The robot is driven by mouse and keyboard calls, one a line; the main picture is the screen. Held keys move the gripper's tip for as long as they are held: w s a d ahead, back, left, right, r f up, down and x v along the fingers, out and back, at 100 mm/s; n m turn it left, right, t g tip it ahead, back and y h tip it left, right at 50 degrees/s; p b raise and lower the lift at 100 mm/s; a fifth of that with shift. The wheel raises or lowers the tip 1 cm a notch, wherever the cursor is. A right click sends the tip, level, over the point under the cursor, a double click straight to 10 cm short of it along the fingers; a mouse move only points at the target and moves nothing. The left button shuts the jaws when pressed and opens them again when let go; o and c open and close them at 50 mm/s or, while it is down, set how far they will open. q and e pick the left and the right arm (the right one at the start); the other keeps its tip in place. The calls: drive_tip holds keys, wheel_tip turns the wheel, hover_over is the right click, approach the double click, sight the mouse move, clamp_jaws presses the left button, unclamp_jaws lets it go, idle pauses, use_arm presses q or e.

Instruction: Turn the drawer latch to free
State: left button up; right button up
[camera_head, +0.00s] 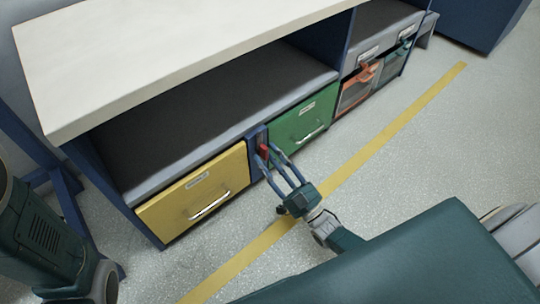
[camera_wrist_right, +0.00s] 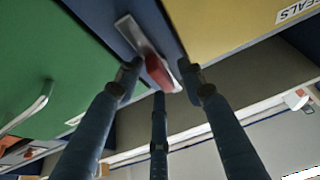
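The red drawer latch (camera_head: 264,151) sits on the narrow blue post between the yellow drawer (camera_head: 194,192) and the green drawer (camera_head: 303,118). In the right wrist view the red latch (camera_wrist_right: 159,74) stands on a slim metal plate (camera_wrist_right: 138,36). My right gripper (camera_head: 268,156) reaches the post with its fingers spread around the latch. In the wrist view its fingertips (camera_wrist_right: 160,78) lie on either side of the red part, with a third finger below. I see no firm grip; contact is unclear. My left gripper is not in view.
The drawers sit under a dark shelf and a white worktop (camera_head: 180,50). Orange bin (camera_head: 357,90) and teal bin (camera_head: 394,62) stand farther right. A yellow floor line (camera_head: 392,125) runs along the unit's front.

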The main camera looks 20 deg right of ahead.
drive_tip(key=shift+f, duration=0.1)
drive_tip(key=shift+s+d+f, duration=0.15)
drive_tip(key=shift+s, duration=0.15)
drive_tip(key=v, duration=1.1)
drive_tip(key=shift+s, duration=0.15)
